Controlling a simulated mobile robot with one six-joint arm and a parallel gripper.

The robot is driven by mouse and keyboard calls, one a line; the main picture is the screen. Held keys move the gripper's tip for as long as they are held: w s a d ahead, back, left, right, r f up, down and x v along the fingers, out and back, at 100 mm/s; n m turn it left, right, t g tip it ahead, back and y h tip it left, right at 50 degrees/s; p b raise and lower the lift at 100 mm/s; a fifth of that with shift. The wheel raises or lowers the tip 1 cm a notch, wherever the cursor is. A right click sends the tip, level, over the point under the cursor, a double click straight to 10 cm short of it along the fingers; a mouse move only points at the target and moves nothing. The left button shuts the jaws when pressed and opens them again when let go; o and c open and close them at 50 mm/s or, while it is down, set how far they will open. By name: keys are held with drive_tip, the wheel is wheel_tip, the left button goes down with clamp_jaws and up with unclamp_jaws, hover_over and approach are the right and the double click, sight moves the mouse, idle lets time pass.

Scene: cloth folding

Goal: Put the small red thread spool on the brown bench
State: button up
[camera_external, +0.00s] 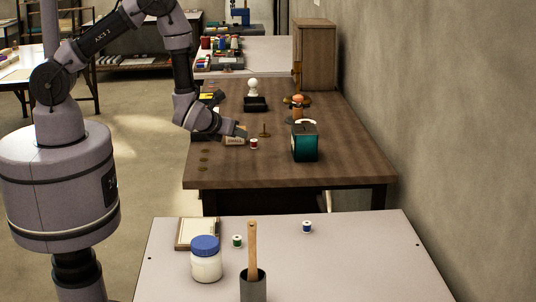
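The small red thread spool (254,144) has white ends and appears upright on the brown bench (290,172), near its left side. My gripper (242,133) reaches in from the left, low over the bench, just above and left of the spool. The spool looks apart from the fingers. The fingers are small and seen from the side, so I cannot tell whether they are open or shut.
The near white table (350,260) holds a blue-lidded jar (206,262), green spool (237,241) and blue spool (307,227).

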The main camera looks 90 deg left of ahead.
drive_tip(key=shift+v, duration=0.85)
drive_tip(key=s+r+n+g, duration=0.2)
drive_tip(key=s+r+n, duration=0.4)
drive_tip(key=r, duration=0.4)
drive_tip(key=s+r+n+g, duration=0.2)
drive_tip(key=s+r+n, duration=0.4)
drive_tip(key=r, duration=0.3)
drive_tip(key=s+d+r+n+t+h, duration=0.1)
drive_tip(key=s+d+r+n+h, duration=0.2)
drive_tip(key=d, duration=0.5)
drive_tip(key=s+d+r+n+t+h, duration=0.2)
drive_tip(key=s+d+r+n+h, duration=0.2)
drive_tip(key=s+d, duration=0.4)
drive_tip(key=shift+s+d+n+h, duration=0.2)
drive_tip(key=shift+s+n+h, duration=0.15)
drive_tip(key=shift+n+h, duration=0.3)
drive_tip(key=shift+f, duration=0.15)
